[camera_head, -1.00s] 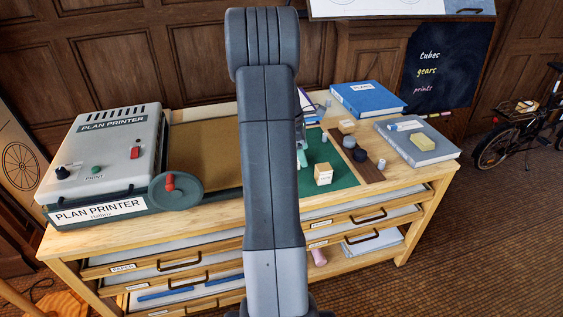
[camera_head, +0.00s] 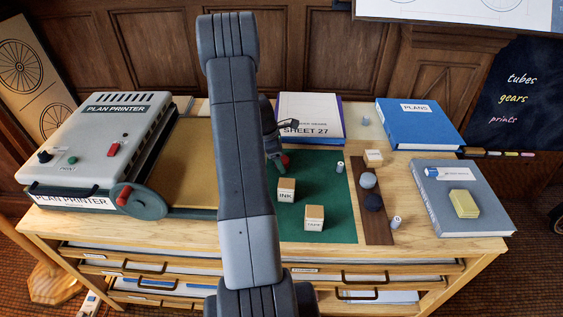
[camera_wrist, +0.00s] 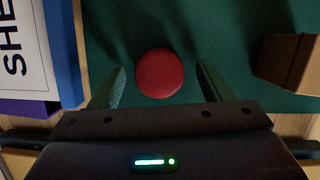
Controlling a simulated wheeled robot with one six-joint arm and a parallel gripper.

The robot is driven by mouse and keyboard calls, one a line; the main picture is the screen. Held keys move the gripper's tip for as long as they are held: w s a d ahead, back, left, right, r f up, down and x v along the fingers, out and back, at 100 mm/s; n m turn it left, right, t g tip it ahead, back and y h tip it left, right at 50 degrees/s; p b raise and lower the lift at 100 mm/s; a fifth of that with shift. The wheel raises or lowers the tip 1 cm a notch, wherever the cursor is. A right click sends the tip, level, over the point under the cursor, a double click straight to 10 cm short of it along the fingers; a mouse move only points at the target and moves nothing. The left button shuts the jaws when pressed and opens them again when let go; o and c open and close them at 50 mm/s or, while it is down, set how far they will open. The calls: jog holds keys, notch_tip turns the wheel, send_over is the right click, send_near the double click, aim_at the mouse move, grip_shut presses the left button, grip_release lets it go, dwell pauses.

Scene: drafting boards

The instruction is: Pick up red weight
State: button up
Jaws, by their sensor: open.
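The red weight (camera_wrist: 160,73) is a round red disc on the green mat (camera_wrist: 220,20) in the wrist view. My gripper (camera_wrist: 158,88) is open, with one finger on either side of the red weight and a gap to each. In the head view the red weight (camera_head: 285,161) is a small red patch on the green mat (camera_head: 330,180), partly hidden by my gripper and arm. I cannot tell how high the fingertips are above the mat.
Wooden blocks (camera_head: 286,190) and (camera_head: 314,218) stand on the mat. The Sheet 27 papers (camera_head: 310,115) lie behind it. A brown strip (camera_head: 378,225) with grey weights is to the right, then a grey book (camera_head: 455,215). The plan printer (camera_head: 95,145) stands left.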

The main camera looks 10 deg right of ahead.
jog(key=c, duration=1.4)
jog(key=shift+r, duration=0.15)
notch_tip(320, 180, up, 10)
jog(key=shift+f, duration=0.1)
